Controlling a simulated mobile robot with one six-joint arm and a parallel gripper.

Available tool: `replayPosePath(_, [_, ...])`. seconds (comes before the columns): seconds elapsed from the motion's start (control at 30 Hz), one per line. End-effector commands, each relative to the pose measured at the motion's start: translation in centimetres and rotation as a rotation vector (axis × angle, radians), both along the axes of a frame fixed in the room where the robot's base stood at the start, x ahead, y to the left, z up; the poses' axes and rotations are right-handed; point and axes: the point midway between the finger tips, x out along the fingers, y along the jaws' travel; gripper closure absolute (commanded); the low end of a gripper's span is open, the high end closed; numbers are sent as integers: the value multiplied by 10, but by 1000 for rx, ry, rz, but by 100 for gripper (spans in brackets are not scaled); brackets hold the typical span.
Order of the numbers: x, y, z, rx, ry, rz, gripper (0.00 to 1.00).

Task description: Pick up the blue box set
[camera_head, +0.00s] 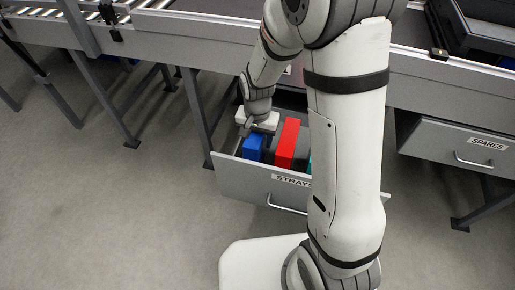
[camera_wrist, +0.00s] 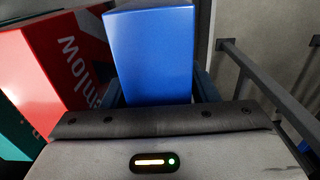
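The blue box set (camera_head: 252,147) stands upright in the open drawer (camera_head: 242,177), at its left end, beside a red box (camera_head: 288,143). My gripper (camera_head: 247,130) is over the blue box from above. In the wrist view the blue box (camera_wrist: 152,52) sits between my two fingers (camera_wrist: 160,92), with one dark finger along each side. The fingers are apart, and I see no clear grip on the box. The lower part of the box is hidden behind the gripper body in the wrist view.
The red box (camera_wrist: 50,70) is close beside the left finger, with a teal box (camera_wrist: 12,140) beyond it. The drawer wall and frame legs (camera_wrist: 265,80) are at the right of the wrist view. A closed SPARES drawer (camera_head: 460,150) is further right.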

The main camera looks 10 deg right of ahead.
Motion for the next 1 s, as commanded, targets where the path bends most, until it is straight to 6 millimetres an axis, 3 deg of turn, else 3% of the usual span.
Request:
replayPosePath(0.63, [0, 0, 0, 0, 0, 1, 100])
replayPosePath(1.0, [0, 1, 2, 1, -1, 2, 100])
